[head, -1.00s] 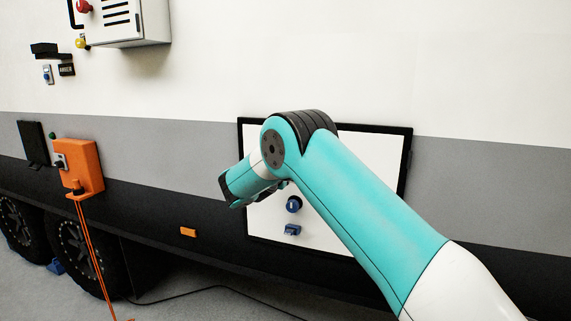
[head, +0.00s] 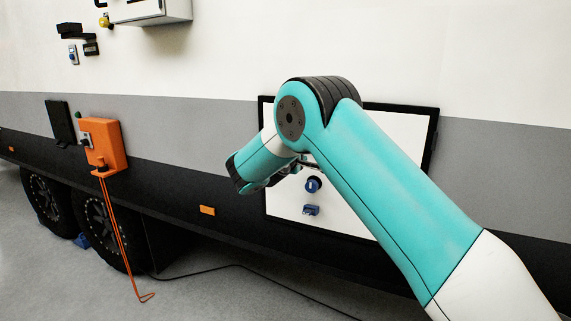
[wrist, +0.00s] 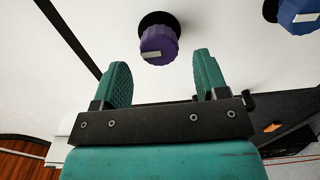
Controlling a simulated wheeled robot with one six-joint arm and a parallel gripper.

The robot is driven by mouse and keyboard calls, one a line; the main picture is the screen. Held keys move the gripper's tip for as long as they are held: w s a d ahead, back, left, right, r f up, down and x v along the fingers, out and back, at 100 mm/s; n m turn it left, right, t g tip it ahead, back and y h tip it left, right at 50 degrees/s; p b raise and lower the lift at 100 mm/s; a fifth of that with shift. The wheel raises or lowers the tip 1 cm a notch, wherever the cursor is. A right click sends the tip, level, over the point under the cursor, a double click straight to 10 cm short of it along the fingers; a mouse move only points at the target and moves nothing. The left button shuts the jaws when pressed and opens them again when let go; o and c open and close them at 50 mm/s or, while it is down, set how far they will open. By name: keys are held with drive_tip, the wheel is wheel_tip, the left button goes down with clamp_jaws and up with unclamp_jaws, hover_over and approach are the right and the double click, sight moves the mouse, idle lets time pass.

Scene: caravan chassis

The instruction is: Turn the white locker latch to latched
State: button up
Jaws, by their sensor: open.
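The white locker (head: 285,205) is a white panel in a black frame on the vehicle's side, partly covered by my arm in the head view. In the wrist view a purple knob (wrist: 158,43) with a pale bar sits on its white face. I cannot tell for sure that this knob is the latch. My gripper (wrist: 160,62) is open and empty, its two green fingers apart. The knob lies just beyond the fingertips, roughly between them in the picture, and they do not appear to hold it. The head view does not show the purple knob.
A blue knob (head: 313,185) and a blue fitting (head: 311,210) are on the panel; a blue knob also shows in the wrist view (wrist: 299,14). An orange box (head: 104,146) with a hanging orange cord is at left. Wheels and a floor cable lie below.

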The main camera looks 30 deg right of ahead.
drive_tip(key=b+v, duration=0.3)
drive_tip(key=v, duration=1)
drive_tip(key=shift+b, duration=0.4)
drive_tip(key=s+a+f+m+g+y, duration=0.35)
drive_tip(key=s+f+y, duration=0.35)
drive_tip(key=s+y, duration=0.3)
drive_tip(key=s+a+n+g+y, duration=0.1)
drive_tip(key=s+a+g+y, duration=0.2)
drive_tip(key=s, duration=1)
drive_tip(key=s+a+n+g+y, duration=0.1)
drive_tip(key=s+a+g+y, duration=0.3)
drive_tip(key=s+a, duration=0.5)
drive_tip(key=s+r+y, duration=0.1)
drive_tip(key=s, duration=0.3)
drive_tip(key=shift+n, duration=0.35)
drive_tip(key=shift+g, duration=0.25)
